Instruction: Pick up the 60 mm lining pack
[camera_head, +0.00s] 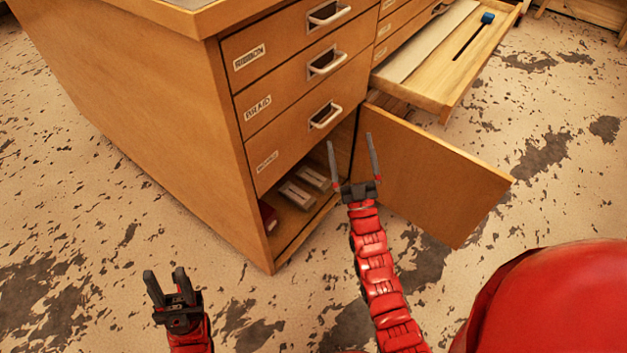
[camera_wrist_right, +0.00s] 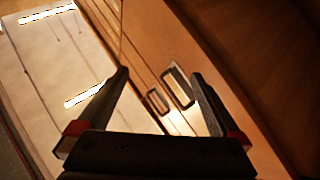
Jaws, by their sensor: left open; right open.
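Two pale packs, one nearer (camera_head: 297,194) and one farther (camera_head: 316,178), lie in the open bottom compartment of the wooden cabinet. A dark red item (camera_head: 268,215) is beside them, partly hidden by the cabinet side. No size can be read, so I cannot tell which is the 60 mm lining pack. My right gripper (camera_head: 352,141) is open and empty in front of the compartment opening, apart from the packs. In the right wrist view it (camera_wrist_right: 160,73) has two pale, dark-framed shapes (camera_wrist_right: 168,92) between its fingers; I cannot tell what they are. My left gripper (camera_head: 165,273) is open and empty, away from the cabinet.
The cabinet (camera_head: 150,110) has several labelled, closed drawers with metal handles above the compartment. Its door (camera_head: 425,175) stands open just right of my right gripper. The floor on the left is clear.

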